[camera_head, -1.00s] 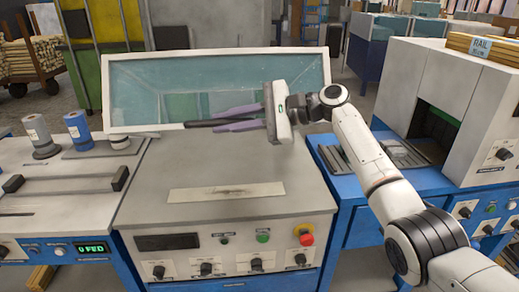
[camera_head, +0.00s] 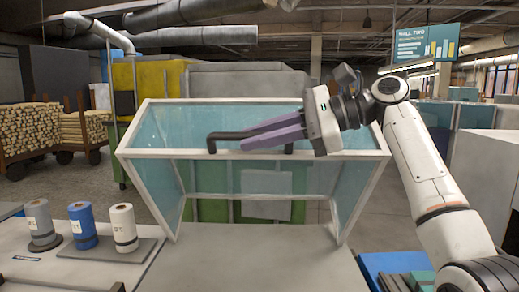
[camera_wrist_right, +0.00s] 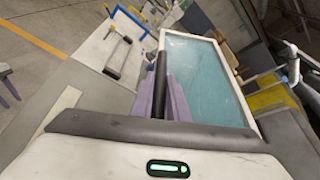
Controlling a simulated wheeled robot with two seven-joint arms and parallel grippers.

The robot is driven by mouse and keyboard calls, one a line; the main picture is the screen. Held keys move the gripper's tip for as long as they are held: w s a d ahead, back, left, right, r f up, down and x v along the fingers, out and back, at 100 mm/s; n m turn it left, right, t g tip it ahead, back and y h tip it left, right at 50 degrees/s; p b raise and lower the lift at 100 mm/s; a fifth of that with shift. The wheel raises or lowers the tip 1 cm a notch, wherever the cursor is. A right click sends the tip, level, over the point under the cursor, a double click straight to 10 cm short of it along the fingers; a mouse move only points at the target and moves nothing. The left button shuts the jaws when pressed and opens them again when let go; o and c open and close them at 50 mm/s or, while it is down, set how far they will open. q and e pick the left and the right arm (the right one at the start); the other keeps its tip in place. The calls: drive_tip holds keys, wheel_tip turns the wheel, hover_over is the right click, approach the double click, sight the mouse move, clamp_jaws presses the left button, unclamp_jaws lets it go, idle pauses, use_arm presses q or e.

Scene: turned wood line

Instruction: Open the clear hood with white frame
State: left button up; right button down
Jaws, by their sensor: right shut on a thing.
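The clear hood with its white frame (camera_head: 140,152) stands raised at the back of the grey machine top, its teal see-through panels (camera_head: 340,178) showing. Its dark handle bar (camera_head: 222,136) runs along the upper front panel. My right gripper (camera_head: 256,136) reaches in from the right, its purple fingers shut on the handle. In the right wrist view, the fingers (camera_wrist_right: 166,98) lie along the dark handle (camera_wrist_right: 159,85), beside the hood's panel (camera_wrist_right: 205,80). Part of the handle is hidden behind the fingers. My left gripper is not in view.
Three spools, grey (camera_head: 40,222), blue (camera_head: 82,222) and white (camera_head: 123,226), stand left of the hood. Green and yellow bins (camera_head: 150,88) stand behind it. The machine top (camera_head: 255,262) in front is bare where visible.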

drive_tip(key=shift+w+f, duration=0.15)
drive_tip(key=c, duration=1.7)
unclamp_jaws()
drive_tip(key=b+v, duration=0.1)
drive_tip(key=v, duration=0.9)
drive_tip(key=shift+d, duration=0.2)
